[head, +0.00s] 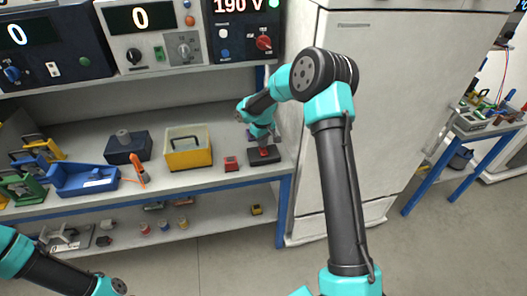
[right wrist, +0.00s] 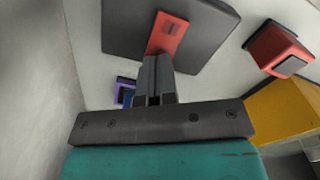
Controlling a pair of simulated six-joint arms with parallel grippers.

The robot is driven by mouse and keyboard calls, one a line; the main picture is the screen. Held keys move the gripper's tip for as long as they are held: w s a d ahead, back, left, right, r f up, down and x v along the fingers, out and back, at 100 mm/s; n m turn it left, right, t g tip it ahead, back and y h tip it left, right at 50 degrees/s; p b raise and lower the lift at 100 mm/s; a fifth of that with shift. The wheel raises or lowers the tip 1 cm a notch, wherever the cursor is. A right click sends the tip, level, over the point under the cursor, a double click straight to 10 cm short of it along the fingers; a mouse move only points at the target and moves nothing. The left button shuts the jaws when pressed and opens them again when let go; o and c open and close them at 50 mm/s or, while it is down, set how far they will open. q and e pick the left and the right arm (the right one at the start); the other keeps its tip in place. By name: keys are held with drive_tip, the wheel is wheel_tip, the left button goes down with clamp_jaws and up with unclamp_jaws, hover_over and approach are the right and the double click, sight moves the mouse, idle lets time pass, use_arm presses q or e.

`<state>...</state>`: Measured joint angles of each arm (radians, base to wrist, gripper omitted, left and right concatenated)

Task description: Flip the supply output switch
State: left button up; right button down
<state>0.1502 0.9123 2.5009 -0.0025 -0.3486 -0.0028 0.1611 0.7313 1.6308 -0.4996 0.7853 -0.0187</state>
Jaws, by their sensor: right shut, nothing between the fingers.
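A flat dark box (head: 277,157) with a red switch (head: 264,152) on top lies at the right end of the bench. In the right wrist view the dark box (right wrist: 215,25) and its red switch (right wrist: 170,28) are at the top. My right gripper (head: 262,141) points down over the switch. In the right wrist view its shut fingers (right wrist: 156,66) hold nothing and overlap the switch's near end; I cannot tell whether they touch it. My left arm shows only at the lower left, and its gripper is outside the view.
A small red block (head: 231,163), a yellow bin (head: 188,150) and a blue tray (head: 80,178) stand left of the box. A white cabinet (head: 400,90) rises close on the right. Instrument panels, one reading 190 V (head: 240,25), hang above the bench.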

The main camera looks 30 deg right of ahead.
drive_tip(key=shift+f, duration=0.8)
idle(0.4)
drive_tip(key=shift+r, duration=3.55)
